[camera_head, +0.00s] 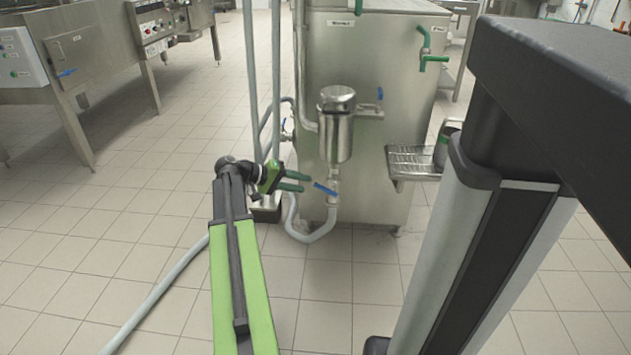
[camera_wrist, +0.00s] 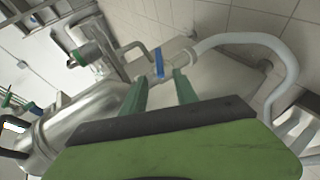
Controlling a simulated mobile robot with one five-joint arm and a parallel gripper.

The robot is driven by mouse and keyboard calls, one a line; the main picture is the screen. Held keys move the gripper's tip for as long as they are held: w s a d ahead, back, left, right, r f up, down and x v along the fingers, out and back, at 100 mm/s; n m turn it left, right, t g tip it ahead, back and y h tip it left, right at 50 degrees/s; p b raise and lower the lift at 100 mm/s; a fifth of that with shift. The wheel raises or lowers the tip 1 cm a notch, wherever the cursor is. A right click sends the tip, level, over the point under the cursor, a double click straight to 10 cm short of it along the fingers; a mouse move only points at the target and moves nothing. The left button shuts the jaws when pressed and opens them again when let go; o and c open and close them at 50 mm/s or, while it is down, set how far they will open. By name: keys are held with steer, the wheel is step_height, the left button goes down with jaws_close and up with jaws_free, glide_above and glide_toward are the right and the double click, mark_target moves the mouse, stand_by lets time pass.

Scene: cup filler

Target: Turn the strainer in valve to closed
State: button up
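The steel strainer cup (camera_head: 336,125) hangs on the front of a steel tank. On the pipe below it is a valve with a blue lever handle (camera_head: 325,189), which slants up-left from the pipe. No label shows whether this is the strainer in valve. Another blue handle (camera_head: 380,93) is right of the cup. My gripper (camera_head: 306,183) is left of the lower handle, with two green fingers apart and empty. In the wrist view, the blue handle (camera_wrist: 159,62) lies just beyond the gap between the fingertips (camera_wrist: 159,77); contact is not visible.
The steel tank (camera_head: 385,170) stands right behind the valve. A grey hose (camera_head: 318,236) bends beneath it. Vertical pipes (camera_head: 276,80) rise beside my wrist. A drip tray (camera_head: 412,160) sticks out at the right. The tiled floor at left is largely clear.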

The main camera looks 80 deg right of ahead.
steer(key=p+v, duration=0.3)
steer(key=v, duration=0.6)
steer(key=shift+w, duration=0.1)
steer(key=shift+c, duration=0.3)
